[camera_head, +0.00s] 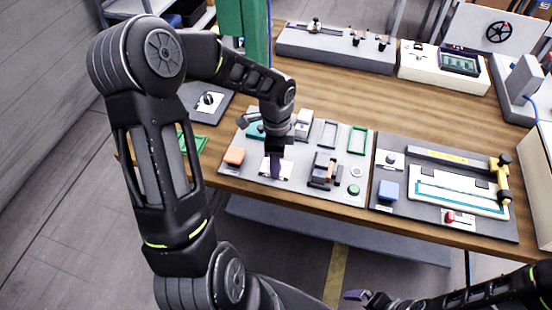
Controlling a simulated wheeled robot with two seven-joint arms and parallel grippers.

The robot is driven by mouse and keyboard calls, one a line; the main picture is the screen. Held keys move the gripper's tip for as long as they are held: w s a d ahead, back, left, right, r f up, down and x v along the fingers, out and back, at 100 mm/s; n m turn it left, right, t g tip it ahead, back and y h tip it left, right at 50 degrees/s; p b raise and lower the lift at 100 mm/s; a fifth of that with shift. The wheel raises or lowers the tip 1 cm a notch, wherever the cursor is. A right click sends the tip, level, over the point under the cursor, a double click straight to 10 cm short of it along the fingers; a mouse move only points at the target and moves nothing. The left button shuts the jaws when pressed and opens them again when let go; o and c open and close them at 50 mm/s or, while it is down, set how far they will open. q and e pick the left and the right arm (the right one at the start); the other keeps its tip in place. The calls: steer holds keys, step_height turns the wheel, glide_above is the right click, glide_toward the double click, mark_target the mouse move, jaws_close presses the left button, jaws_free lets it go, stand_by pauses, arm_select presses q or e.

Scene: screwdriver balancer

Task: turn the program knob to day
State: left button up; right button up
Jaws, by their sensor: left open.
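My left gripper (275,166) points down over the light grey panel (305,181) at the front of the table. It is open, with its fingertips over a small white plate (287,169). The gripper hides the middle of that plate, so I cannot see whether a knob sits there or whether the fingers touch one. Labels are too small to read, so I cannot tell which control is the program knob or where day is. My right gripper (358,296) is low at the bottom edge, in front of the table and away from the panel; its jaw state is unclear.
An orange block (234,156) and a black device with an orange part (324,170) flank the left gripper. A green button (353,190) is further right. Bare wood (340,92) lies behind.

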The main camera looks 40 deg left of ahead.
arm_select(q)
jaws_close()
stand_by(0.5)
